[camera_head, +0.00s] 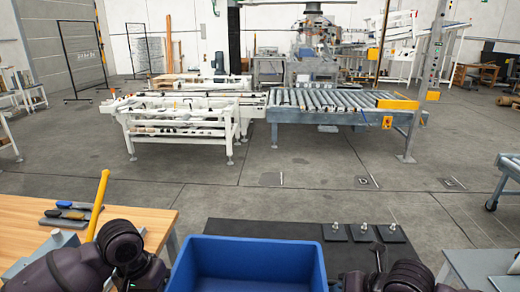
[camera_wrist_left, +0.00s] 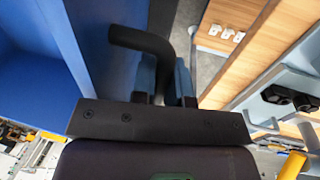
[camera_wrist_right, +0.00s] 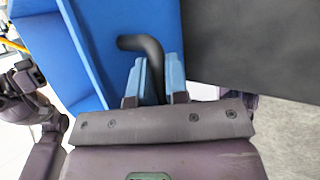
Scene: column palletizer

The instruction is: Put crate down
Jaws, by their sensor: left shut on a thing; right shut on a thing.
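A blue, open-topped crate (camera_head: 248,262) is at the bottom centre of the head view, and the part of its inside that shows is empty. It also shows in the left wrist view (camera_wrist_left: 35,75) and the right wrist view (camera_wrist_right: 90,60). My left gripper (camera_wrist_left: 165,82) is shut on a black bent handle (camera_wrist_left: 140,40) at one side of the crate. My right gripper (camera_wrist_right: 154,80) is shut on a similar black handle (camera_wrist_right: 140,43) at the other side. The crate's underside is hidden, so I cannot tell whether it touches anything below.
A black surface (camera_head: 270,229) lies just beyond the crate, with three small knobbed plates (camera_head: 363,233) at its right. A wooden bench (camera_head: 140,220) with tools and a yellow bar (camera_head: 98,205) stands at left. A roller conveyor (camera_head: 320,100) stands farther back, across open floor.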

